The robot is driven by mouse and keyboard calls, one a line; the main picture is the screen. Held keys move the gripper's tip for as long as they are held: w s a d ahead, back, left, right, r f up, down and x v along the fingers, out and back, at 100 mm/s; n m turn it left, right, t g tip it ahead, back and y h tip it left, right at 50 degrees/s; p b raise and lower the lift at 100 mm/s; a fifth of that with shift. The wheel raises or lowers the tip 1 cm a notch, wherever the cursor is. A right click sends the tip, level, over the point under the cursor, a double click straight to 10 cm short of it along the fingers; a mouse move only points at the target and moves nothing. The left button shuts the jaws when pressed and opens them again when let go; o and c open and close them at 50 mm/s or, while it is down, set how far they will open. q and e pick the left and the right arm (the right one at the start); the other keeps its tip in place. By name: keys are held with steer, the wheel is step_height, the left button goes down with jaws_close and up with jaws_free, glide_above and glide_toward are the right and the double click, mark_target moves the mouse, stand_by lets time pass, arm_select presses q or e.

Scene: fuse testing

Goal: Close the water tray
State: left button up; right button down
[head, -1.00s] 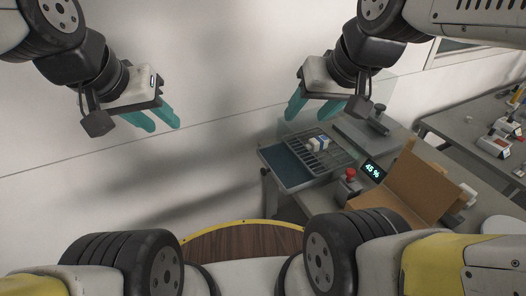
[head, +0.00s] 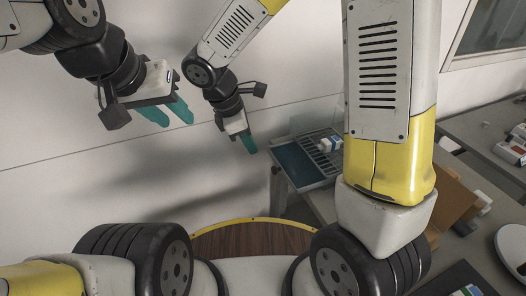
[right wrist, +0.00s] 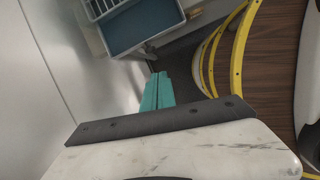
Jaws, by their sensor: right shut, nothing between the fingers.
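The water tray (head: 298,165), a flat blue-bottomed tray with a grey rim, sticks out from the left side of the bench device. It also shows at the top of the right wrist view (right wrist: 143,28). My right gripper (head: 250,146) is shut and empty, pointing down just left of the tray's outer edge and apart from it in the head view. Its two teal fingers lie together in the right wrist view (right wrist: 157,92). My left gripper (head: 172,114) is open and empty, in front of the wall.
A slatted rack (head: 318,148) with a small white and blue item (head: 329,145) lies beside the tray. A cardboard box (head: 452,205) stands partly behind my right arm. A round wooden surface with a yellow rim (head: 255,238) is below. The wall is close behind my grippers.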

mark_target(294, 167)
steer(key=w+d+f+n, duration=0.1)
steer(key=d+f, duration=0.1)
steer(key=f, duration=0.4)
steer(key=w+d+f+n, duration=0.1)
steer(key=w+d+f, duration=0.1)
steer(key=f, duration=0.4)
steer(key=shift+f+n, duration=0.25)
steer(key=shift+n, duration=0.15)
steer(key=shift+d, duration=0.2)
steer(key=w+d, duration=0.1)
steer(key=d, duration=0.1)
steer(key=w+d, duration=0.1)
steer(key=d, duration=0.2)
steer(key=w+d, duration=0.1)
steer(key=d, duration=0.2)
steer(key=shift+d, duration=0.15)
